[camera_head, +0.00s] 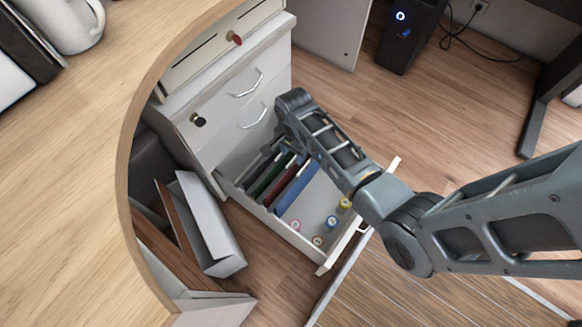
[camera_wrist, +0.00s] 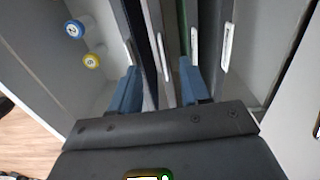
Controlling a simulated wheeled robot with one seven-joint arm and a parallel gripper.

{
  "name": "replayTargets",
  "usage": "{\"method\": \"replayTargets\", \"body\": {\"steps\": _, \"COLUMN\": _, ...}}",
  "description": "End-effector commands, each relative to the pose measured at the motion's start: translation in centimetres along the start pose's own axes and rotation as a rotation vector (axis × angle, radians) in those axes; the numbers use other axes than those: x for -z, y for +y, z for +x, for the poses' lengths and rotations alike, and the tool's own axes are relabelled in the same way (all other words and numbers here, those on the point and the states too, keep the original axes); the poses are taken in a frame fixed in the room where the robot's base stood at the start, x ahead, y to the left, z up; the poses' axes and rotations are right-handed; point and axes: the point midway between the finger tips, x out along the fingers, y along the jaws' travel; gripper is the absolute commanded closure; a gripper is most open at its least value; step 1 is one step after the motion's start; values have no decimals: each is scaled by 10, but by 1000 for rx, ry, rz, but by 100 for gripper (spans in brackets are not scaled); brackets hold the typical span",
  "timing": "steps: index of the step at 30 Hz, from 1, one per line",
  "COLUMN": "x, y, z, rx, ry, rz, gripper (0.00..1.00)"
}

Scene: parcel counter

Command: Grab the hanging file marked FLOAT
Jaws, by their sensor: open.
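Several hanging files stand in a row in an open drawer, seen nearly edge-on in the wrist view. In the head view a blue file (camera_head: 296,188), a dark red file (camera_head: 279,181) and a green file (camera_head: 264,176) show. White label tabs (camera_wrist: 160,58) stick up from the files. I cannot read any lettering, so I cannot tell which is FLOAT. My gripper (camera_wrist: 158,68) is open, its two blue fingers reaching down among the files. A dark file and a tab show between the fingers. In the head view my arm hides the fingers.
The drawer (camera_head: 325,265) is pulled out of a white cabinet. Small round-capped items, including a yellow one (camera_wrist: 91,61) and a blue one (camera_wrist: 74,29), stand in its front part. A curved wooden counter (camera_head: 70,190) is at left. A grey open box (camera_head: 208,225) stands beside the drawer.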

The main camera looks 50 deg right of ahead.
Motion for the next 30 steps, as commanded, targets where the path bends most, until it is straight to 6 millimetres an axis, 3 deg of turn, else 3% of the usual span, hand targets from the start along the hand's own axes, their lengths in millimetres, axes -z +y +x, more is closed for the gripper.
{"method": "replayTargets", "body": {"steps": 12, "x": 2, "y": -5, "z": 50, "rx": 1, "ry": 1, "rz": -1, "gripper": 54}}
{"method": "replayTargets", "body": {"steps": 21, "x": 2, "y": -5, "z": 54, "rx": 2, "ry": 1, "rz": -2, "gripper": 54}}
{"method": "replayTargets", "body": {"steps": 30, "x": 2, "y": -4, "z": 54, "rx": 2, "ry": 1, "rz": -2, "gripper": 82}}
